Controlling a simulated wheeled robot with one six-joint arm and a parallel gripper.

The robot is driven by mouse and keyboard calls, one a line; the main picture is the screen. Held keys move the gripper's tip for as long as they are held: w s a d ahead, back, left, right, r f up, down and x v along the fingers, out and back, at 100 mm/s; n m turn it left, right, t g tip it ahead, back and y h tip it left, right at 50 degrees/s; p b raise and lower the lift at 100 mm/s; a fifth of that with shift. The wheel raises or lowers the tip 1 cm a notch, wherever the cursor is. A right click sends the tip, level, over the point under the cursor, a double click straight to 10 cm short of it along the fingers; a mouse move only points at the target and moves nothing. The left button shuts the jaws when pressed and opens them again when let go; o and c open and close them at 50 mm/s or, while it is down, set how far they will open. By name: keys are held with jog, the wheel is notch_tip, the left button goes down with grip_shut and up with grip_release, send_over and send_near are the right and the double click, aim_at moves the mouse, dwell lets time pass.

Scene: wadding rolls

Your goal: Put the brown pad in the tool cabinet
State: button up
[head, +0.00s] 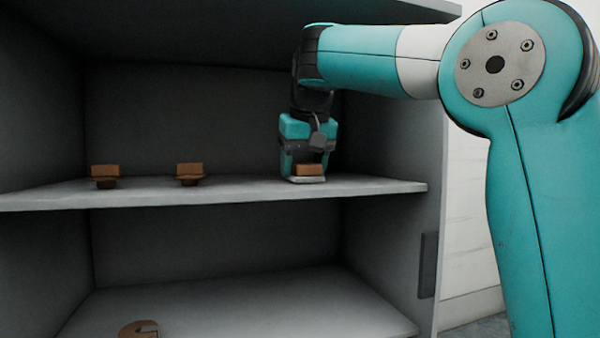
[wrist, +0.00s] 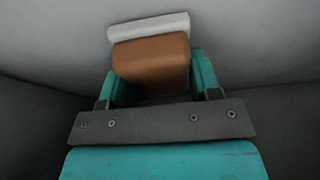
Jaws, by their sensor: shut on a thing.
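My gripper (head: 303,172) is inside the tool cabinet (head: 385,188), low over the right part of its middle shelf and pointing down. It is shut on the brown pad (head: 309,169), a small brown block with a pale strip along its lower side. The wrist view shows the brown pad (wrist: 152,64) between the two teal fingers, with the pale strip (wrist: 148,26) beyond it. The pad is at shelf height; I cannot tell whether it touches the shelf.
Two brown pieces, one at the left (head: 105,176) and one nearer the middle (head: 190,174), stand on the same shelf. A brown curved piece (head: 139,329) lies on the lower shelf. The cabinet's right wall is close to my gripper. Shelf room is free between the middle piece and my gripper.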

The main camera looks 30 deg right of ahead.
jog(key=shift+f, duration=0.15)
jog(key=o, duration=0.9)
jog(key=shift+a+r, duration=0.1)
jog(key=shift+r, duration=0.2)
jog(key=p+v, duration=0.1)
jog(key=v, duration=0.1)
jog(key=p+v, duration=0.1)
jog(key=p, duration=0.1)
jog(key=shift+s+a+r, duration=0.1)
jog(key=shift+s+r, duration=0.15)
jog(key=shift+s, duration=0.1)
jog(key=shift+s+a+f+p, duration=0.15)
jog(key=shift+s+a+p, duration=0.4)
jog(key=shift+s, duration=1.25)
jog(key=shift+s+a+f+p, duration=0.1)
jog(key=shift+s+a+p, duration=0.4)
jog(key=shift+s, duration=1.35)
jog(key=shift+s+a+f+p, duration=0.15)
jog(key=shift+s+a+p, duration=0.4)
jog(key=shift+s, duration=1.25)
